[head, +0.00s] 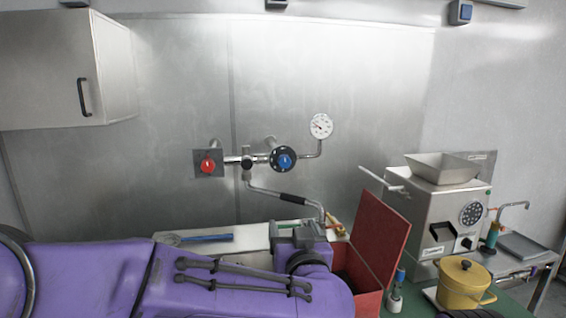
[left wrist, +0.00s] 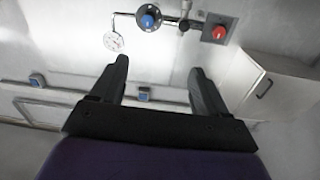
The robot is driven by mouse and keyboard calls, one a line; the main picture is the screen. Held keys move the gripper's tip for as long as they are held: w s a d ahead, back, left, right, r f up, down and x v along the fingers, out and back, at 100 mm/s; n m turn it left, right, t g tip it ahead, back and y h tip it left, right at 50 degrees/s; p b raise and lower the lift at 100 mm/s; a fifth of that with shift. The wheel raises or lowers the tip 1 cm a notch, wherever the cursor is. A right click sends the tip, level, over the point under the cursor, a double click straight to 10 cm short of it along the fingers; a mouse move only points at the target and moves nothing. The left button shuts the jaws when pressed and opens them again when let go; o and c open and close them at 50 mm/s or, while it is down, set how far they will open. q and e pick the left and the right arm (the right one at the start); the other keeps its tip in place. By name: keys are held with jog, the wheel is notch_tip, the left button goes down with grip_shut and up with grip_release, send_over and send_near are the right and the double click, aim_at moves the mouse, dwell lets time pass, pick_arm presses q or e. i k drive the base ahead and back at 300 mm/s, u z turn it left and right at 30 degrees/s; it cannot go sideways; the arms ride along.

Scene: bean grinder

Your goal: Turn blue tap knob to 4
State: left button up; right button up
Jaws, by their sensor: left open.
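The blue tap knob (head: 285,160) sits on a round black dial on the wall pipe, at the middle of the head view. It also shows at the top of the left wrist view (left wrist: 148,20). The dial's numbers are too small to read. My left gripper (head: 297,231) is below the blue knob in the head view, apart from it. In the left wrist view its two black fingers (left wrist: 160,65) are spread with nothing between them. My right gripper is not in view.
A red tap knob (head: 208,166) is left of the blue one, and a pressure gauge (head: 321,126) is to its upper right. A swivel spout (head: 290,199) hangs below. A red box (head: 380,238), a grinder (head: 445,215) and a yellow pot (head: 464,286) stand at right.

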aim_at(284, 162)
jog(key=i, duration=0.95)
